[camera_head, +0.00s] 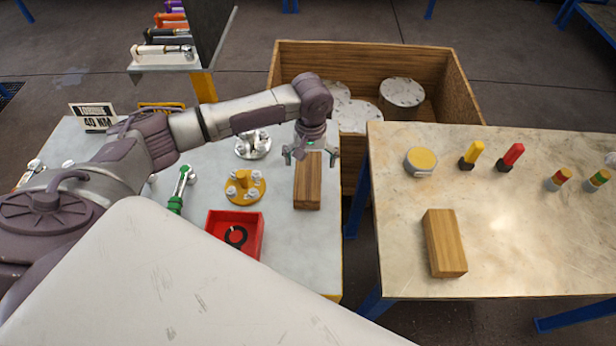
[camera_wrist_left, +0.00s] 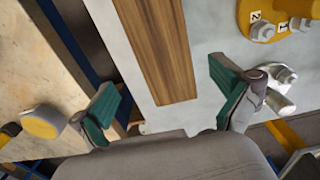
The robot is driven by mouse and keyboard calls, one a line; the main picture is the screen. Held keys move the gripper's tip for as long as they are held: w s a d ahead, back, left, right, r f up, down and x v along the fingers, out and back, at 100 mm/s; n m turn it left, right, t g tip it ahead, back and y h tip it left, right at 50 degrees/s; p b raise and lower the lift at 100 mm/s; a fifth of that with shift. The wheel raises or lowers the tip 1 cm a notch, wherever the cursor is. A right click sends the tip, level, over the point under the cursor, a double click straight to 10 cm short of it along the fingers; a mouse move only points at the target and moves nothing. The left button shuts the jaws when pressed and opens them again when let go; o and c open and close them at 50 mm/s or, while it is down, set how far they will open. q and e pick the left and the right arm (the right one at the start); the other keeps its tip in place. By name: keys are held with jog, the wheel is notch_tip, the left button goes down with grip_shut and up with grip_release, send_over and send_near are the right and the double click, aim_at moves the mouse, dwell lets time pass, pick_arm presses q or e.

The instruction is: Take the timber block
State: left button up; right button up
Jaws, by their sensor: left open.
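A brown timber block (camera_head: 308,185) lies on the grey-topped left table (camera_head: 318,240), near its right edge. My left gripper (camera_head: 311,155) is over the far end of this block, with its fingers spread wide. In the left wrist view the timber block (camera_wrist_left: 160,45) lies between the lines of the two green-padded fingers of the left gripper (camera_wrist_left: 170,102), touching neither pad. A second, lighter timber block (camera_head: 444,243) lies on the right table. My right gripper is not in view.
Near the block are a yellow flange with bolts (camera_head: 244,187), a silver flanged part (camera_head: 253,146) and a red tray (camera_head: 236,232). A wooden crate (camera_head: 456,88) with round lids stands behind. A gap separates the left table from the marble-topped right table (camera_head: 540,255).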

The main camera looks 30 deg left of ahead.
aim_at(308, 174)
pick_arm(q)
jog(key=shift+f, duration=0.55)
jog(key=f, duration=0.1)
jog(key=f+p, duration=0.1)
jog(key=f, duration=0.1)
jog(key=shift+s+a+f, duration=0.2)
jog(key=shift+s+f, duration=0.1)
jog(key=shift+f, duration=0.5)
jog(key=shift+w, duration=0.1)
jog(key=c, duration=1.5)
jog(key=shift+o, duration=0.2)
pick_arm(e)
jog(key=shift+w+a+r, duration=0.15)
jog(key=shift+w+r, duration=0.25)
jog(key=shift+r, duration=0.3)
pick_arm(q)
jog(key=shift+r, duration=0.15)
